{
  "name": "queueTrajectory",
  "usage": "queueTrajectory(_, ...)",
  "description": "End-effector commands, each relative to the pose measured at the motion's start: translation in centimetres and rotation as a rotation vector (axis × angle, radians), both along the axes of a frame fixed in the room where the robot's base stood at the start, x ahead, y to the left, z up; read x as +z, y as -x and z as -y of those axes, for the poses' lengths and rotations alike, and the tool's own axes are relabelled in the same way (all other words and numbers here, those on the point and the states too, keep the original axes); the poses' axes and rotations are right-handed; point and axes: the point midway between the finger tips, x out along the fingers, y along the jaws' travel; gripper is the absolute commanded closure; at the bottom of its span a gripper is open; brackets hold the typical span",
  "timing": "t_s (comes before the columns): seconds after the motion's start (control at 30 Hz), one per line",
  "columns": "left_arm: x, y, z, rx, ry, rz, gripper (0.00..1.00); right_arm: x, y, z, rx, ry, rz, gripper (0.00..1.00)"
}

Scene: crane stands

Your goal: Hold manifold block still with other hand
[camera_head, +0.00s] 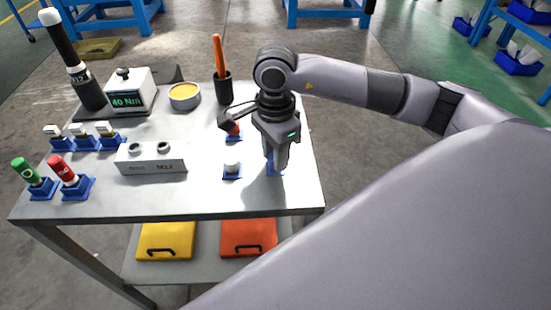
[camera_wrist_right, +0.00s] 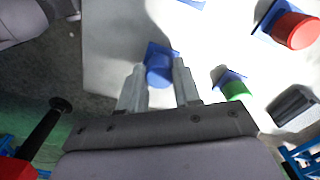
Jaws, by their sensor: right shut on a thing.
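The manifold block (camera_head: 152,158) is a pale grey bar with two dark round ports on top. It lies on the table left of centre, with no gripper touching it. My right gripper (camera_head: 277,168) points down near the table's right edge, well to the right of the block. In the right wrist view, its two fingers (camera_wrist_right: 158,85) are shut on a small blue part (camera_wrist_right: 160,68) at a blue square stand. Whether the part is clear of the stand, I cannot tell. My left gripper shows in neither view.
A red-capped part (camera_head: 235,131) and a white-topped part (camera_head: 231,166) stand between block and gripper. Green (camera_head: 27,171) and red (camera_head: 63,170) handled pieces stand front left. A torque display (camera_head: 127,98), yellow tin (camera_head: 184,95) and black cup (camera_head: 223,90) stand behind.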

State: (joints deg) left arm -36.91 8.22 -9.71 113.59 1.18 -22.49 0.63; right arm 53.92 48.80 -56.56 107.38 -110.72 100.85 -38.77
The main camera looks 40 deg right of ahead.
Motion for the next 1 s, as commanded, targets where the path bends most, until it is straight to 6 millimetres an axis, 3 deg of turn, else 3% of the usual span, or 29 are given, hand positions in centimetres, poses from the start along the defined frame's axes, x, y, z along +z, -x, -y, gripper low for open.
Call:
queueTrajectory(0.7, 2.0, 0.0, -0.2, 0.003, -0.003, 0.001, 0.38, 3.7, 0.0, 0.0, 0.0, -0.001, 0.002, 1.0)
queueTrajectory(1.0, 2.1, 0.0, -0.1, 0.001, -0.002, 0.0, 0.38, 3.8, 0.0, 0.0, 0.0, 0.0, 0.001, 1.0)
